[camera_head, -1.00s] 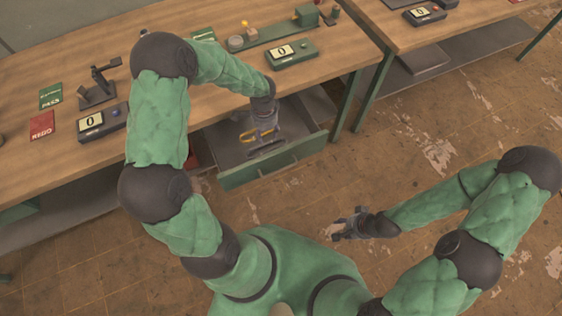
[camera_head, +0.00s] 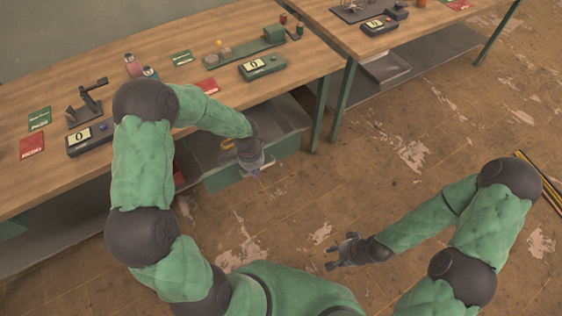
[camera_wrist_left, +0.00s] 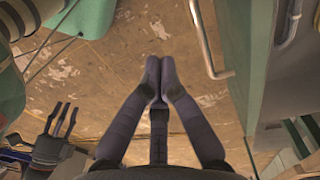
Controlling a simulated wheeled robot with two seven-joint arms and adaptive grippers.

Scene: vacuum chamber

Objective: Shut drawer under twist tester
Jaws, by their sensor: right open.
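The drawer (camera_head: 284,147) with a green front is open under the bench, below a long green device (camera_head: 245,49) that may be the twist tester. My left gripper (camera_head: 252,170) is at the drawer's front, hiding part of it. In the left wrist view its fingertips (camera_wrist_left: 158,68) are together with nothing between them. The drawer front (camera_wrist_left: 232,40) and its pale bar handle (camera_wrist_left: 203,42) are to the right, apart from the fingertips. Something yellow (camera_head: 227,144) shows inside the drawer. My right gripper (camera_head: 338,252) is open and empty, low over the floor.
The wooden bench (camera_head: 130,75) carries a green display box (camera_head: 262,67), a dark stand (camera_head: 88,103), a second display box (camera_head: 88,139) and red and green cards. Another bench (camera_head: 440,25) stands at the right. The floor in front of the drawer is free.

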